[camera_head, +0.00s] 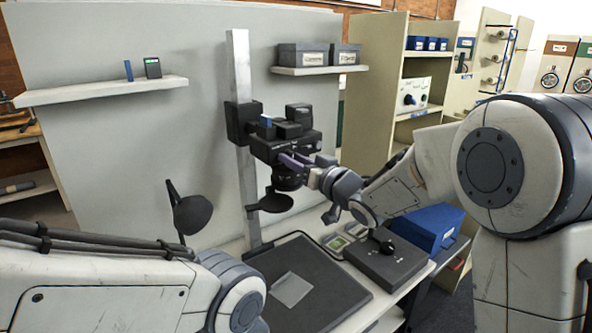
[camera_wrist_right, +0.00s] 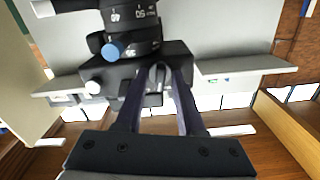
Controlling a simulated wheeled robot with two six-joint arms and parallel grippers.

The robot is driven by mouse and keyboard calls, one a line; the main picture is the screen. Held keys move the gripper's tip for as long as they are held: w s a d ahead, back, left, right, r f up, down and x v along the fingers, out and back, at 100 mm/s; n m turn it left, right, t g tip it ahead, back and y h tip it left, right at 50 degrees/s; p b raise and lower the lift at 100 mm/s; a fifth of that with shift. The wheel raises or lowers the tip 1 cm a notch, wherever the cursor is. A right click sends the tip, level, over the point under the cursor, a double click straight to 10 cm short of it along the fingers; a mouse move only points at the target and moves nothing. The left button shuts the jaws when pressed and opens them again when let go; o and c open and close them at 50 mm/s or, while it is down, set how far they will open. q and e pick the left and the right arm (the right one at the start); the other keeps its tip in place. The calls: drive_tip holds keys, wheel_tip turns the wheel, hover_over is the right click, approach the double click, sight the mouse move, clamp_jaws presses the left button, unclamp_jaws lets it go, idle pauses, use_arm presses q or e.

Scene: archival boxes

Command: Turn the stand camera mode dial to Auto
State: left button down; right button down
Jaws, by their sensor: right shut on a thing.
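The black stand camera (camera_head: 287,150) is mounted on a pale upright column (camera_head: 240,90), with its lens pointing down at the dark baseboard (camera_head: 330,290). My right gripper (camera_head: 290,160) reaches it from the right, with its purple fingers at the camera body. In the right wrist view the camera (camera_wrist_right: 100,78) fills the upper middle. There the fingers of my right gripper (camera_wrist_right: 157,82) are shut on a small grey dial (camera_wrist_right: 157,72) on the body. The dial's markings are too small or hidden to read. My left arm enters at lower left; its gripper is out of frame.
A translucent sheet (camera_head: 291,289) lies on the baseboard. A black lamp (camera_head: 190,211) stands left of the column. A dark box with a knob (camera_head: 385,258) and a blue box (camera_head: 428,224) are at the right. Wall shelves (camera_head: 100,91) hold small items.

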drive_tip(key=shift+d+n+b, duration=0.15)
drive_tip(key=shift+n+b, duration=4.35)
drive_tip(key=shift+n, duration=1.6)
drive_tip(key=c, duration=0.9)
unclamp_jaws()
drive_tip(key=shift+w, duration=0.1)
drive_tip(key=v, duration=1)
drive_tip(key=shift+s+d, duration=0.1)
drive_tip(key=shift+s, duration=0.15)
